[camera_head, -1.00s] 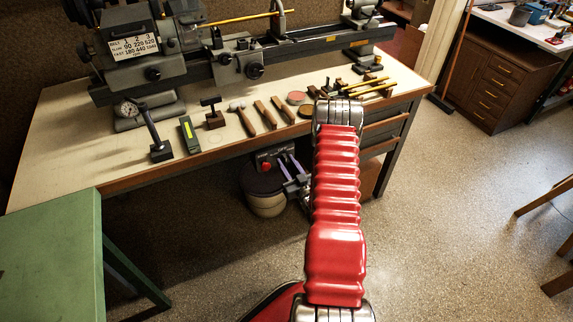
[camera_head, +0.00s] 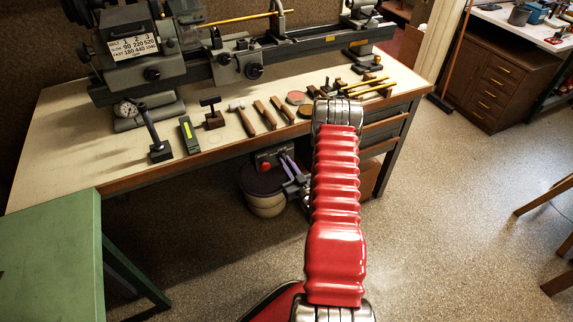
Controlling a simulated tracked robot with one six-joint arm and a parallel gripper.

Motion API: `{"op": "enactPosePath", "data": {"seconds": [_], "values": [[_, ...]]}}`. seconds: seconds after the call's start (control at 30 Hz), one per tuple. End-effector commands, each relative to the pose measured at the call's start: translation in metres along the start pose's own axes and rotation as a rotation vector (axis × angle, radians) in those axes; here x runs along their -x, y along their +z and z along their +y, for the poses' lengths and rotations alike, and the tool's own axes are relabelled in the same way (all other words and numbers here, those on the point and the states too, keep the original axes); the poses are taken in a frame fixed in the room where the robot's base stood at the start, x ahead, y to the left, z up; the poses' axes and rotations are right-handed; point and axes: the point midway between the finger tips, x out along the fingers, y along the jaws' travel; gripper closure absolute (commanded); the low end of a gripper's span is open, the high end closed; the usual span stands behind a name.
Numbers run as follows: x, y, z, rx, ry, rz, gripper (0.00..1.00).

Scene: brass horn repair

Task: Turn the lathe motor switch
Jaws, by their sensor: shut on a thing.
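The lathe motor switch (camera_head: 265,160) is a small dark box with red on its face, hung under the front edge of the lathe bench. My gripper (camera_head: 284,162) is low in front of the bench, partly behind my red arm. Its pale purple-grey fingers reach up to the right part of the switch box and are shut on the switch. The knob itself is hidden by the fingers, so its turn position cannot be told. The lathe (camera_head: 240,60) stands along the back of the bench with its speed plate at the left.
The bench top (camera_head: 75,135) holds a row of hand tools along its front edge. A round bin (camera_head: 265,203) stands on the floor beneath the switch. A green table (camera_head: 50,255) is at the lower left.

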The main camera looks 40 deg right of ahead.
Motion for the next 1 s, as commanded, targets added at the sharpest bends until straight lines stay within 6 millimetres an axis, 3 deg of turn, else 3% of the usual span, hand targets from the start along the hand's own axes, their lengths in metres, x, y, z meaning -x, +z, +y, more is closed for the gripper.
{"op": "enactPosePath", "data": {"seconds": [1.0], "values": [[-0.0004, 0.0021, -0.0059, 0.629, -0.005, 0.0, 1.0]]}}
